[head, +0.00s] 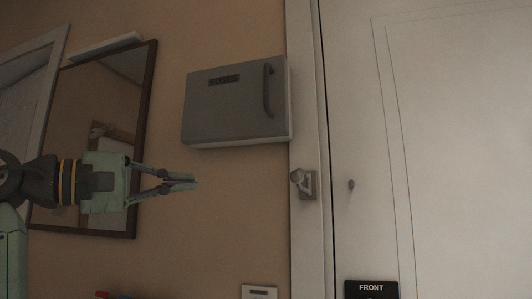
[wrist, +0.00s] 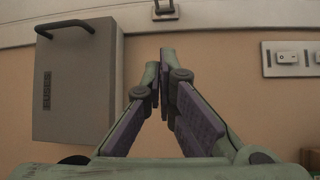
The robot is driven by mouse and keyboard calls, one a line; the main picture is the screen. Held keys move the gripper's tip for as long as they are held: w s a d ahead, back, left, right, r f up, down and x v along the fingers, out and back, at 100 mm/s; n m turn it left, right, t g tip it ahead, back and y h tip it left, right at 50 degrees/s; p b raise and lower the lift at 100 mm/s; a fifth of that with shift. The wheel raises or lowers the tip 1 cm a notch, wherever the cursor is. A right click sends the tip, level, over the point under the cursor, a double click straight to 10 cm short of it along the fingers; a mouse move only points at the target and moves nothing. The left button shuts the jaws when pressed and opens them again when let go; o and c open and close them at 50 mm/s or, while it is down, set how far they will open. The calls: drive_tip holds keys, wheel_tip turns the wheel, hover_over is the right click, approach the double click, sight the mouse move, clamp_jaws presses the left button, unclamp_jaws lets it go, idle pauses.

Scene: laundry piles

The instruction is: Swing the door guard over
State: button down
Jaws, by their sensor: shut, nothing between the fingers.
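The door guard (head: 304,184) is a small metal fitting on the white door frame, left of the gap beside the door (head: 450,180). In the wrist view the guard (wrist: 165,9) shows at the top edge, partly cut off. My gripper (head: 196,181) is shut and empty. In the head view it is left of the guard, at about the same height, and apart from it. The wrist view shows its closed fingertips (wrist: 159,70) below the guard.
A grey fuse box (head: 228,108) with a handle juts from the tan wall above and right of my gripper. A dark-framed mirror (head: 147,140) hangs behind my arm. A switch plate (head: 259,292) is low on the wall. A FRONT sign (head: 371,289) is on the door.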

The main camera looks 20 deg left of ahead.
sight(303, 181)
drive_tip(key=shift+s+d+r+g+h, duration=0.25)
drive_tip(key=shift+s+d+r+g, duration=0.1)
drive_tip(key=shift+s+d+g, duration=0.25)
drive_tip(key=shift+s+d+r+g+h, duration=0.25)
drive_tip(key=shift+s+d+r+g, duration=0.05)
drive_tip(key=shift+s+d+g, duration=0.3)
drive_tip(key=shift+w, duration=0.1)
drive_tip(key=s+d+p+x, duration=0.2)
drive_tip(key=p+x, duration=0.1)
drive_tip(key=x, duration=0.9)
drive_tip(key=shift+w+d, duration=0.25)
